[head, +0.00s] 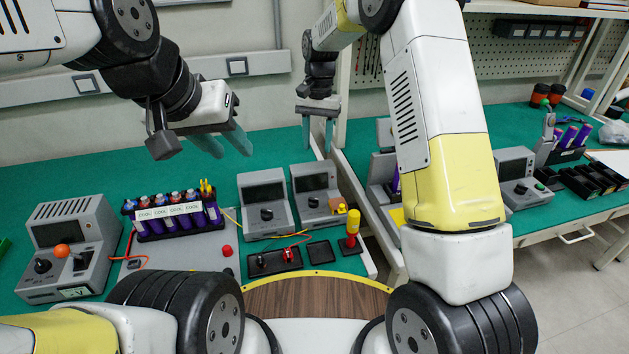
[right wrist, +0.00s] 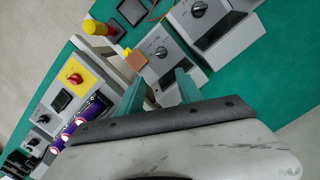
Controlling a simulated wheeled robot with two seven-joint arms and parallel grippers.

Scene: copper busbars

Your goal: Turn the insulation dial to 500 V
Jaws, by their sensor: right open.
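Two grey testers with dark screens and black dials stand side by side mid-bench: the left tester (head: 265,200) has its dial (head: 266,214), and the right tester (head: 318,193) has its dial (head: 313,202) and an orange-brown block. In the right wrist view their dials (right wrist: 198,10) and (right wrist: 161,52) show with pointer marks. Labels are too small to read, so I cannot tell which is the insulation dial or its setting. My right gripper (head: 318,132) is open and empty above and behind the right tester. My left gripper (head: 222,142) is open and empty above the battery rack.
A battery rack (head: 172,212) stands left of the testers. A larger grey unit (head: 70,250) with an orange ball is far left. A yellow-topped red post (head: 351,230) and black pads stand in front. A yellow panel with a red knob (right wrist: 75,78) shows in the right wrist view.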

